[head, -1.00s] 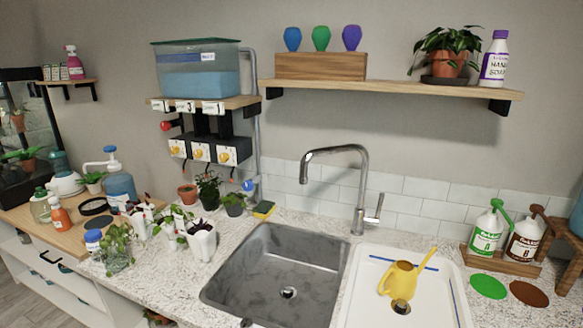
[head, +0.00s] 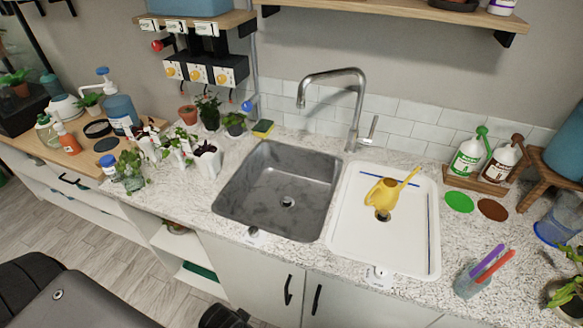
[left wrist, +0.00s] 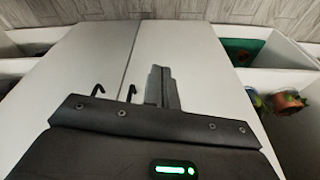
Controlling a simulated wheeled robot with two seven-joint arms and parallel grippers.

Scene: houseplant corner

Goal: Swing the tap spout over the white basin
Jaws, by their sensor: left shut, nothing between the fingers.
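The chrome tap (head: 354,115) stands behind the two basins, between them, with its side lever on the right. Its spout (head: 325,76) points left, toward the grey steel basin (head: 250,190), with its outlet turned down. The white basin (head: 418,262) is to the right of the steel one. My left gripper (left wrist: 163,88) shows in the left wrist view, shut and empty, in front of the white cabinet doors below the counter. My right gripper is in neither view.
Potted plants (head: 206,160) and a sponge (head: 263,128) are left of the steel basin. Two jugs (head: 466,156) stand right of the white basin. A cup with pens (head: 472,280) is near the front right. A shelf (head: 400,16) hangs above the tap.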

